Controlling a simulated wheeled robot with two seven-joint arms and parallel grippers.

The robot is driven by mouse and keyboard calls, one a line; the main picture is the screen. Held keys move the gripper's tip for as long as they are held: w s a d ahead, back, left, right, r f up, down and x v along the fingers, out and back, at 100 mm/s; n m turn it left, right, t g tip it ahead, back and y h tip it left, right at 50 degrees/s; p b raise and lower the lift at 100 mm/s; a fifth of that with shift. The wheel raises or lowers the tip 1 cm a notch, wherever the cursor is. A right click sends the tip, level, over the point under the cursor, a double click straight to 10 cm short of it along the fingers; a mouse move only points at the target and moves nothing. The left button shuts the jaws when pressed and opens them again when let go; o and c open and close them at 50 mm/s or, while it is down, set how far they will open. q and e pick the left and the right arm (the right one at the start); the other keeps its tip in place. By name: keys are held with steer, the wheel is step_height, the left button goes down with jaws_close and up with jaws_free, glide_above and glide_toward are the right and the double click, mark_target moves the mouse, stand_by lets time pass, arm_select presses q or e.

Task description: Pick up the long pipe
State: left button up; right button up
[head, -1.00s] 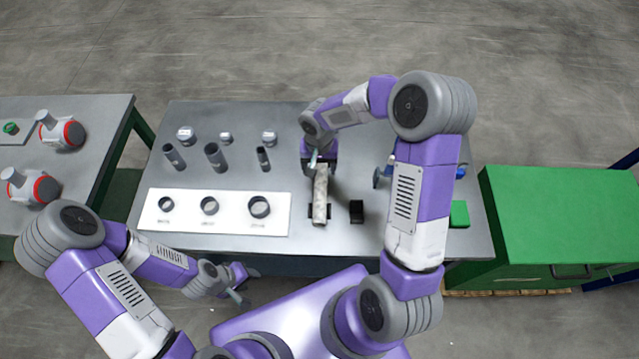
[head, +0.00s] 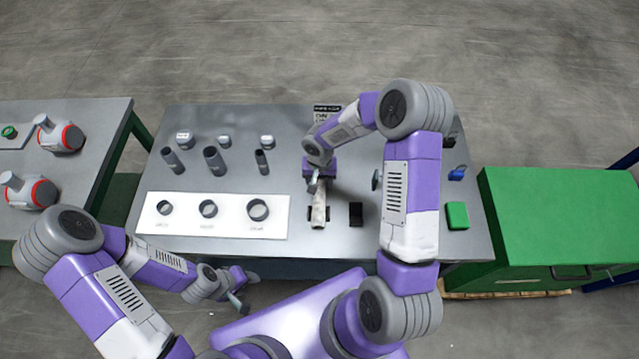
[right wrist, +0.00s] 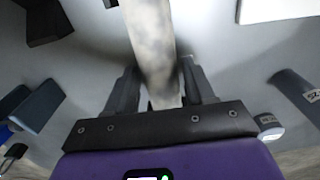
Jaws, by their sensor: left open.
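The long pipe (head: 319,212) is pale with mottled grey patches. Its near end shows at a black holder (head: 311,214) on the table; my right arm hides its far part. My right gripper (head: 313,180) is over the far part of the pipe. In the right wrist view the pipe (right wrist: 152,45) runs between the two fingers of my right gripper (right wrist: 160,75). The gaps beside it are very narrow, and I cannot tell whether the fingers touch it. My left gripper (head: 240,296) is open and empty, in front of the table's near edge.
Several dark tubes (head: 215,160) stand left of the pipe, behind a white board with rings (head: 165,226). A black block (head: 356,214) sits right of the pipe. A green block (head: 457,215) and blue item (head: 457,173) lie further right. A green cabinet (head: 560,215) stands beside the table.

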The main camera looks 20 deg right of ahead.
steer(key=c, duration=0.8)
